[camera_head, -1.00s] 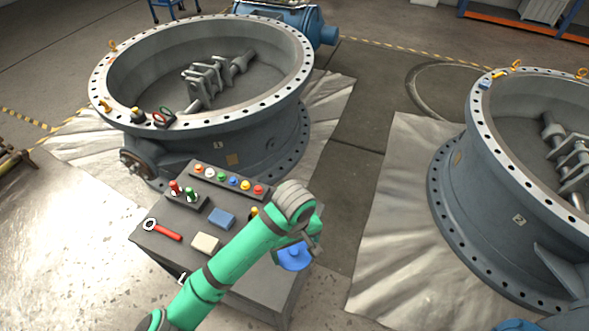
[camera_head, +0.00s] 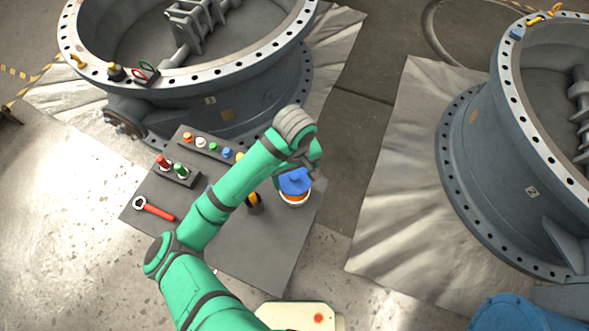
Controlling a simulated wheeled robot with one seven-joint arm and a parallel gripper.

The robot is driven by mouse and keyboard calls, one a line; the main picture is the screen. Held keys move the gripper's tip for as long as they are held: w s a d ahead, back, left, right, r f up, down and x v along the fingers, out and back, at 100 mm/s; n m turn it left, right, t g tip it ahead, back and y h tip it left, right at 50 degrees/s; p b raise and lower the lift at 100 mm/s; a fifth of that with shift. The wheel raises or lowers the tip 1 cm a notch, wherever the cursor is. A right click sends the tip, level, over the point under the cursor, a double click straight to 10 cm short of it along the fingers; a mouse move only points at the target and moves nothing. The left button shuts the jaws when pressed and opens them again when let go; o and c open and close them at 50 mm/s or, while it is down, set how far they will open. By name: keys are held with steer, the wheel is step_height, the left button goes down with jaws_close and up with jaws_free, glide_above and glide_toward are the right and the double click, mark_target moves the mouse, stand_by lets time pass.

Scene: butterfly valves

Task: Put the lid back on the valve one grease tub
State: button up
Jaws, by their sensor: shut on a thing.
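The blue lid (camera_head: 294,182) is at the end of my arm, over the right side of the dark bench. My gripper (camera_head: 300,168) is shut on the lid from above, and its fingertips are partly hidden by the wrist. The grease tub (camera_head: 296,202) stands on the bench right under the lid. It is a white, round tub, and an orange-brown band shows between its front rim and the lid. The lid overlaps the tub's far part in the picture. I cannot tell whether they touch.
On the bench (camera_head: 245,245) are a red wrench (camera_head: 156,209), a block with red and green pieces (camera_head: 178,170), a row of coloured knobs (camera_head: 207,146) and a black-and-yellow item (camera_head: 254,203) left of the tub. Large valves stand behind (camera_head: 205,105) and right (camera_head: 520,165).

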mark_target(295, 185)
steer(key=shift+s+f, duration=0.15)
steer(key=shift+f, duration=2.5)
steer(key=shift+s+d+f, duration=0.1)
steer(key=shift+f, duration=0.1)
stand_by(0.5)
steer(key=o, duration=1)
steer(key=shift+o, duration=0.2)
steer(key=shift+r, duration=3.55)
